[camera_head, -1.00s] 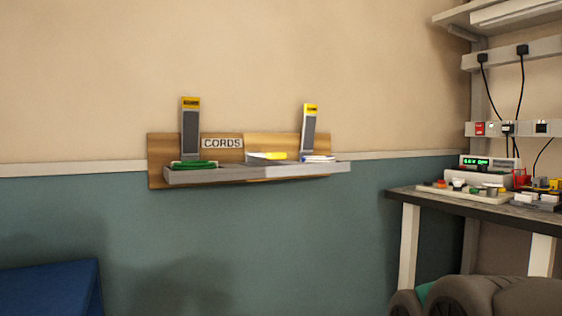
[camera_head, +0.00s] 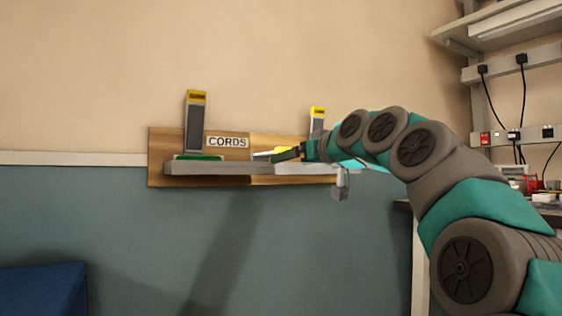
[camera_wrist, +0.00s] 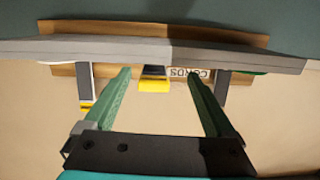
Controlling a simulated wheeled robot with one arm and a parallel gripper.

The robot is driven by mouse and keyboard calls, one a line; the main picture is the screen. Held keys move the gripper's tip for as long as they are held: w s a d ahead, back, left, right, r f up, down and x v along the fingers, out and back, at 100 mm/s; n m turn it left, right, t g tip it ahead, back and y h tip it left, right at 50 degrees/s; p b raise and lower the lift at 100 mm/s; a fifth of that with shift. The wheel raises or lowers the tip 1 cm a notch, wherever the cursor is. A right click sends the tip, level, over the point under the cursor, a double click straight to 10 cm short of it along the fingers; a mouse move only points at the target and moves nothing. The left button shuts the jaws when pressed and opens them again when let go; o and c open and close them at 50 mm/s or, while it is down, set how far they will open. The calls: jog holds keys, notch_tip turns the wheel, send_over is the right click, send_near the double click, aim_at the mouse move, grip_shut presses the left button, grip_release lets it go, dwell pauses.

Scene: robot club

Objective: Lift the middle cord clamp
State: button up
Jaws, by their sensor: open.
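The middle cord clamp (camera_head: 264,154) is lowered, its yellow tip jutting forward over the grey cord shelf (camera_head: 215,168). In the wrist view, which shows the shelf upside down, the middle clamp (camera_wrist: 154,84) lies between my fingers with gaps on both sides. My gripper (camera_head: 287,154) is open and empty in front of the shelf; in the wrist view my gripper (camera_wrist: 159,76) has its green fingers apart. The left clamp (camera_head: 195,122) and right clamp (camera_head: 317,119) stand upright. My gripper hides part of the middle clamp in the head view.
The wooden backboard with a CORDS sign (camera_head: 227,142) is on the wall. A green cord (camera_head: 198,157) lies under the left clamp. A workbench with electronics (camera_head: 540,200) is at the right, partly behind my arm. A blue object (camera_head: 42,290) is at lower left.

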aim_at(289, 148)
jog(key=shift+t+y, duration=0.3)
jog(key=shift+t, duration=0.2)
jog(key=shift+w+a+r, duration=0.3)
jog(key=shift+w+r, duration=0.2)
jog(key=shift+w, duration=0.2)
jog(key=shift+w+a+r, duration=0.3)
jog(key=shift+w+r, duration=0.15)
jog(key=shift+w, duration=0.25)
jog(key=shift+w+a+r, duration=0.3)
jog(key=shift+w+r, duration=0.2)
jog(key=shift+w, duration=0.2)
jog(key=shift+p+x, duration=0.75)
jog(key=shift+x, duration=0.8)
jog(key=shift+w+a, duration=0.25)
jog(key=shift+c, duration=0.2)
grip_shut()
